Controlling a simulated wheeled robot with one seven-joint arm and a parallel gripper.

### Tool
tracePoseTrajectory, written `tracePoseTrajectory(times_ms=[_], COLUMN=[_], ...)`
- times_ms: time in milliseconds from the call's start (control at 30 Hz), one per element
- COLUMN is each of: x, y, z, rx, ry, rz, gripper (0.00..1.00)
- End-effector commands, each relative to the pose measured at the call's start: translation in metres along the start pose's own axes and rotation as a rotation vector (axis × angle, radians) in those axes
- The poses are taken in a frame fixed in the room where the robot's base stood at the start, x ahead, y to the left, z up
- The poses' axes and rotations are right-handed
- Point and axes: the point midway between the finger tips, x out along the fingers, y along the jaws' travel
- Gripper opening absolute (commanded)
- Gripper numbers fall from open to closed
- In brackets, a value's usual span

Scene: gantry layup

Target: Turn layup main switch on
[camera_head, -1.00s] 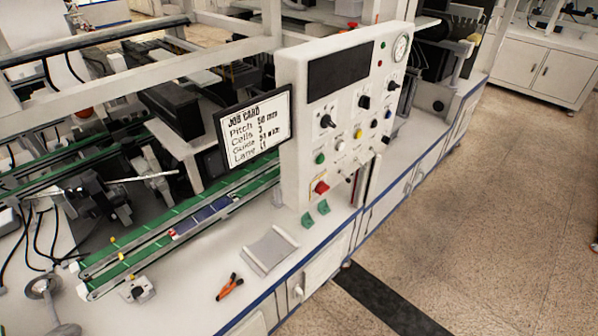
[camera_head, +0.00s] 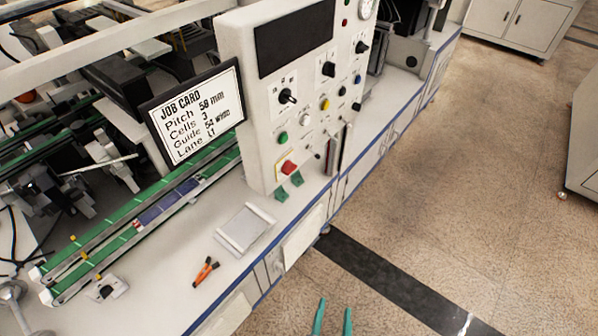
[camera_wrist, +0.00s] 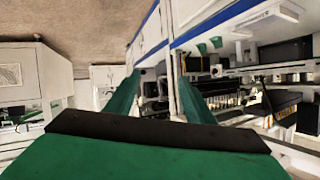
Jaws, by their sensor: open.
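The white control panel (camera_head: 237,130) stands at the bench edge in the head view. It carries a dark display, several black rotary knobs, such as the lower left knob (camera_head: 287,97), and coloured buttons. A red switch (camera_head: 289,167) on a yellow plate sits low on its face. The labels are too small to read, so I cannot tell which control is the main switch. My gripper (camera_head: 335,306) shows two green fingers at the bottom of the head view, apart, empty and well short of the panel. The fingers (camera_wrist: 158,88) also stand apart in the wrist view.
A job card sign (camera_head: 196,113) stands left of the panel. A green conveyor (camera_head: 115,238) runs along the bench. A grey tray (camera_head: 245,229) and orange-handled pliers (camera_head: 206,271) lie on the bench top. The floor (camera_head: 480,200) to the right is open; a cabinet (camera_head: 586,140) stands at far right.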

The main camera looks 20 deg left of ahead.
Motion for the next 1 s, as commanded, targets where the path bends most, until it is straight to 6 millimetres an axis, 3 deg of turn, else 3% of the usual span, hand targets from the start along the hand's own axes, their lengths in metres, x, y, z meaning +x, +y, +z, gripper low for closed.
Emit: tracePoseTrajectory(times_ms=[33, 200, 367, 500, 733, 900, 1000], x=[0.018, 0.064, 0.097, 0.114, 0.114, 0.093, 0.079], y=[-0.003, -0.018, -0.039, -0.062, -0.097, -0.115, -0.121], z=[-0.009, -0.035, -0.075, -0.119, -0.202, -0.256, -0.277], rx=[0.012, 0.042, 0.036, -0.001, -0.133, -0.269, -0.341], ry=[-0.001, -0.024, -0.023, -0.002, 0.073, 0.146, 0.184], rz=[-0.029, -0.158, -0.317, -0.478, -0.765, -0.961, -1.048], gripper=[0.48, 0.48, 0.48, 0.48, 0.48, 0.48, 0.48])
